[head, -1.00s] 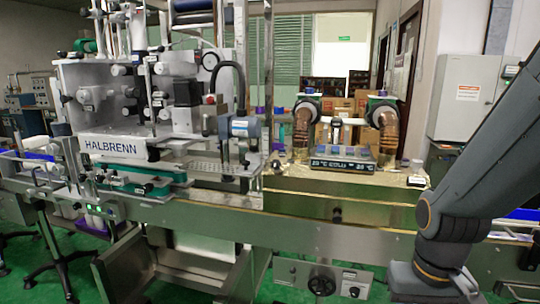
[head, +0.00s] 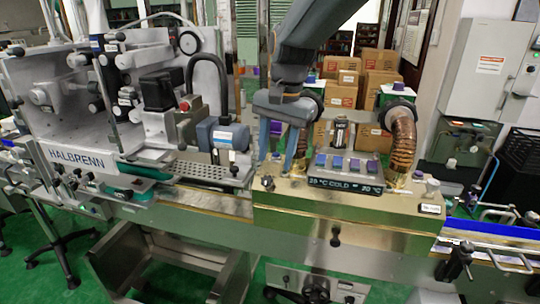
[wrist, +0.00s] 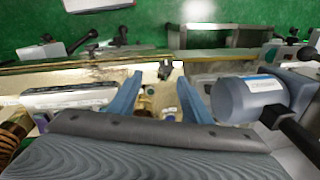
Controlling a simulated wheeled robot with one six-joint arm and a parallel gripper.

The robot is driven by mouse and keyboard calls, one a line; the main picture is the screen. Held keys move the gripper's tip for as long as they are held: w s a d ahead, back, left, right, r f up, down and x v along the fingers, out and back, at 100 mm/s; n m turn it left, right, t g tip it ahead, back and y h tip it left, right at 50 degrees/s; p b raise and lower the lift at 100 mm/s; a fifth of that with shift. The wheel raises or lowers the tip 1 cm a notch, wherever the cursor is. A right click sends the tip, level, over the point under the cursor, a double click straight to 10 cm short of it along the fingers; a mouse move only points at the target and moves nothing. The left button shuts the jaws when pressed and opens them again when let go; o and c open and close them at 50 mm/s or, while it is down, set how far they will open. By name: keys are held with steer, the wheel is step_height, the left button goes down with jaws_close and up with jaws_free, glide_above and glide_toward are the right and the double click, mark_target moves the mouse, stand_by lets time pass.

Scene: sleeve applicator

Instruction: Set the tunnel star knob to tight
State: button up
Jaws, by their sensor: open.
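The tunnel (head: 300,212) is a brass-coloured box with a display reading COLD on top. A small dark knob (head: 267,183) stands at its top left corner. A black knob (head: 335,236) sits on its lower front. I cannot tell for sure which is the star knob, nor read its setting. My gripper (head: 277,163) points down over the tunnel's left end, open and empty, just above the corner knob. In the wrist view, a small black knob (wrist: 165,70) shows just beyond my open fingertips (wrist: 159,79), apart from them.
A grey-blue motor (head: 222,139) on the labelling machine (head: 75,157) stands close to the left of my gripper. A copper hose (head: 403,142) rises at the tunnel's right, and another is partly hidden behind my gripper. Several cardboard boxes (head: 375,65) stand behind.

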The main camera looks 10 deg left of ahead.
mark_target(267, 179)
steer(key=shift+w+a+r, duration=0.1)
steer(key=shift+a+r, duration=0.1)
steer(key=shift+a, duration=0.35)
steer(key=shift+a+f, duration=0.1)
steer(key=shift+f, duration=0.25)
steer(key=f, duration=0.2)
steer(key=f+p, duration=0.1)
steer(key=f, duration=0.1)
steer(key=a+f+p, duration=0.1)
steer(key=f, duration=0.1)
steer(key=shift+w+f, duration=0.1)
steer(key=shift+f, duration=0.3)
steer(key=shift+d, duration=0.1)
steer(key=c, duration=1)
